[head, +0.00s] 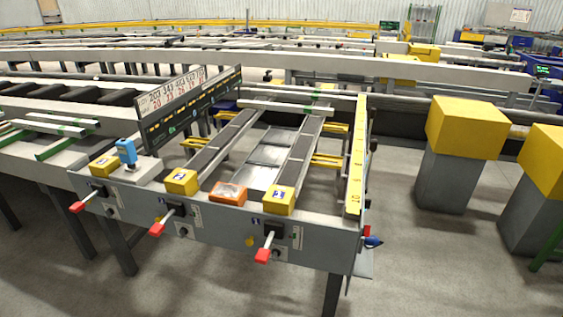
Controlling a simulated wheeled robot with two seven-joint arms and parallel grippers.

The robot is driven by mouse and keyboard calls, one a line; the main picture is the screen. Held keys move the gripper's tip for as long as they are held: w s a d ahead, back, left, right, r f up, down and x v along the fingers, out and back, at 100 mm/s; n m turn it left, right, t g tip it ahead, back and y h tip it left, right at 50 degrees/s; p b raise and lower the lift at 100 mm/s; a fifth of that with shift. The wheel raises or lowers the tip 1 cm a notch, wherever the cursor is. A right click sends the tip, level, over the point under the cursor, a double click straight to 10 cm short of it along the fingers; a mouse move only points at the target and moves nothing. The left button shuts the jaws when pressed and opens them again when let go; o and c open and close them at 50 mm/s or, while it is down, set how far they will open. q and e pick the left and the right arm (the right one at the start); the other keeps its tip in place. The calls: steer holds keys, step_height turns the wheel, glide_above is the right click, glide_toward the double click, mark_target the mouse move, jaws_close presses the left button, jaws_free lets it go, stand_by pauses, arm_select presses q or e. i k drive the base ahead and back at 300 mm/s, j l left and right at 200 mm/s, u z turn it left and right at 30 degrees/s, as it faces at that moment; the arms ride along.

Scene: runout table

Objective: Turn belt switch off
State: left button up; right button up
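No gripper shows in the head view. The runout table's grey front panel (215,222) carries three red-tipped levers on dark mounts: a left lever (77,207), a middle lever (157,229) and a right lever (263,255). All three stick out toward me and slant down to the left. Small dark knobs sit on the panel near the left lever (109,211) and the middle lever (182,232). A small yellow knob (250,240) is left of the right lever. The labels are too small to read, so I cannot tell which control is the belt switch or its setting.
Yellow boxes (181,181), an orange box (229,193) and a blue device (126,151) stand along the table's front edge. A yellow scale (356,165) runs along its right side. Grey pillars with yellow tops (467,128) stand at right. The floor (430,260) in front right is clear.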

mark_target(367, 230)
steer(key=l, duration=0.75)
steer(key=i+l, duration=0.1)
steer(key=l, duration=0.6)
steer(key=k+z, duration=0.05)
